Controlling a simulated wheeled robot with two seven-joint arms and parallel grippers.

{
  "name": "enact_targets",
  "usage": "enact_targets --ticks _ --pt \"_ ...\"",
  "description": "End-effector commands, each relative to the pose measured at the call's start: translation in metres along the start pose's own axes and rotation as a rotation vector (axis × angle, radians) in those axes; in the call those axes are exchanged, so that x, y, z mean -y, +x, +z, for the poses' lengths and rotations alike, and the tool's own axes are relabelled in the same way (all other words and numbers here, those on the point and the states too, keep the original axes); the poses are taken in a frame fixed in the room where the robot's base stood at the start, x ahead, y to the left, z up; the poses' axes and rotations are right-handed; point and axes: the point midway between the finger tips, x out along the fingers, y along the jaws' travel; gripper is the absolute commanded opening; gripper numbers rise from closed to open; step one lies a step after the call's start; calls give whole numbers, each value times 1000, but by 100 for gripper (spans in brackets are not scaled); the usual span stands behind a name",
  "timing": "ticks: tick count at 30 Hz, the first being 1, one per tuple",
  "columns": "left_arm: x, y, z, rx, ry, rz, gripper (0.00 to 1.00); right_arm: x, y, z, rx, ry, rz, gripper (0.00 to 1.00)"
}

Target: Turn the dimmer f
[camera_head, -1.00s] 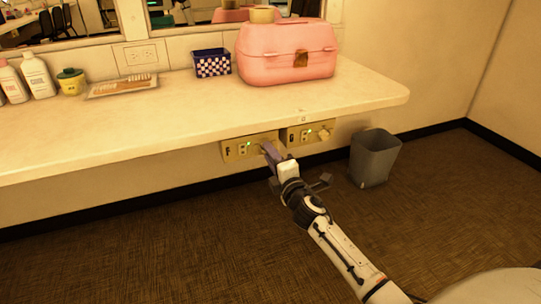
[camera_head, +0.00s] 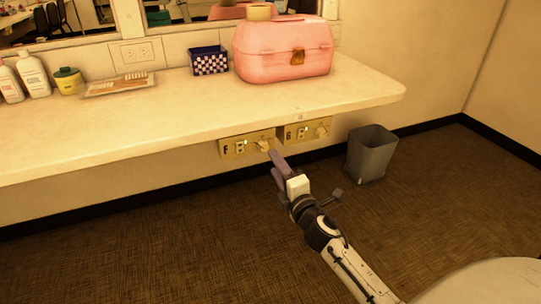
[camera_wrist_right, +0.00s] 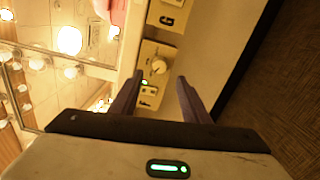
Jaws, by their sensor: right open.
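The dimmer f plate (camera_head: 247,143) is a yellowish panel under the counter's front edge, marked F, with a small green light and a pale knob (camera_head: 263,145). In the right wrist view the same knob (camera_wrist_right: 159,67) shows beyond and between the fingertips. My right gripper (camera_head: 275,164) is open, just below and in front of the knob. Its two purple fingers (camera_wrist_right: 158,82) look empty and apart from the knob. The knob's exact angle is too small to tell. My left gripper is not in view.
A similar plate marked G (camera_head: 304,132) sits close on the right. The counter (camera_head: 200,115) overhangs both plates and carries a pink case (camera_head: 283,62), a checkered box (camera_head: 210,61) and bottles. A grey bin (camera_head: 371,153) stands on the floor at right.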

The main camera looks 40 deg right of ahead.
Motion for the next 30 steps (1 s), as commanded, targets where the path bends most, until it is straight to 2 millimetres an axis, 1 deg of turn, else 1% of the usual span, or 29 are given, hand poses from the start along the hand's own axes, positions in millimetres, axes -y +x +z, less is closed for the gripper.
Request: enact_targets --ticks 1,3,6,11,26,29,30 --pt "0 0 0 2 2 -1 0 0 -10 0 0 1 -2 42" --pt "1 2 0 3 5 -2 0 1 -20 0 0 1 -2 42" --pt "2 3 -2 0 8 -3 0 0 -30 0 0 0 -1 42" --pt "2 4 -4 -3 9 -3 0 0 -35 0 1 -1 0 42" --pt "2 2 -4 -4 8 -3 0 1 -35 0 -1 5 -2 42" --pt "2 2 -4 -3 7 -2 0 12 -46 -9 -13 80 -34 42" --pt "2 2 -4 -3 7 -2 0 21 -55 -16 -21 146 -63 42"
